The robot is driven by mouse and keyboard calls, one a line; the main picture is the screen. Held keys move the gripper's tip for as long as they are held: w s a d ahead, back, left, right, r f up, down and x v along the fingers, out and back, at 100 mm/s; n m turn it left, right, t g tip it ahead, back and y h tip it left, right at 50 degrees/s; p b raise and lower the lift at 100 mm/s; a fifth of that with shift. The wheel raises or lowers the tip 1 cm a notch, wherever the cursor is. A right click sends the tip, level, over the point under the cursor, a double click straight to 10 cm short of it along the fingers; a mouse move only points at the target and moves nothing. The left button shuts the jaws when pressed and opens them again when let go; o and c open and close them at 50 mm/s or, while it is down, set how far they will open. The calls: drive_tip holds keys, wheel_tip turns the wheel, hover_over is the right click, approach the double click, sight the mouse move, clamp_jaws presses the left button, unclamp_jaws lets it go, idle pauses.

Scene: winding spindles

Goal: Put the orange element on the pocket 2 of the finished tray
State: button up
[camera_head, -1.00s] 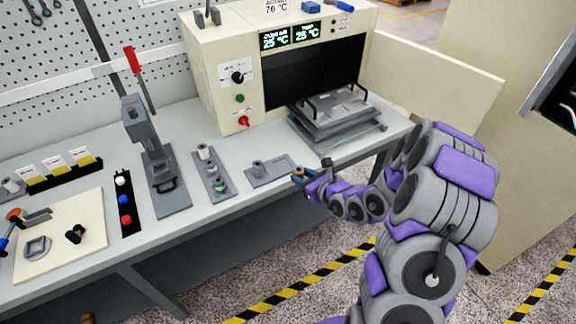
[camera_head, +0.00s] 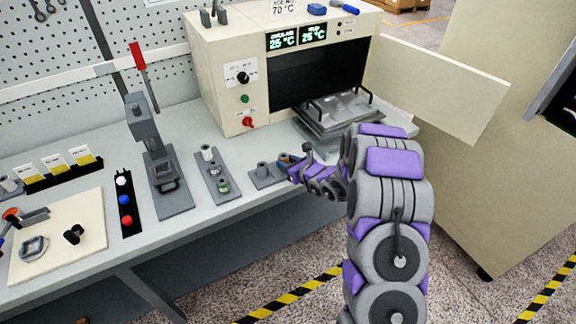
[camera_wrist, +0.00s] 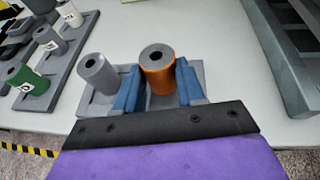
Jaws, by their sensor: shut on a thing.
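The orange element (camera_wrist: 157,76) is a short upright cylinder with a grey top and a dark hole. My gripper (camera_wrist: 158,68) is shut on it, one blue finger on each side. In the head view my gripper (camera_head: 285,161) is at the right part of a small grey tray (camera_head: 257,180). A grey cylinder (camera_wrist: 97,74) stands on the tray's left part, left of the orange element and apart from it. The fingers hide the orange element's base, so I cannot tell whether it touches the tray.
A longer grey tray (camera_head: 215,187) with white, grey and green cylinders lies to the left. A lever press (camera_head: 167,190) stands beyond it. An open oven (camera_head: 232,87) is behind, with a metal plate fixture (camera_head: 338,128) in front of its opening. The bench's front edge is close.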

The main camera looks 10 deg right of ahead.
drive_tip(key=shift+d+f, duration=0.2)
drive_tip(key=shift+f, duration=0.2)
drive_tip(key=shift+d+r, duration=0.1)
drive_tip(key=shift+d, duration=0.45)
drive_tip(key=o, duration=0.8)
drive_tip(key=shift+d, duration=0.25)
drive_tip(key=shift+c, duration=0.2)
drive_tip(key=shift+o, duration=1.4)
drive_tip(key=shift+a, duration=0.75)
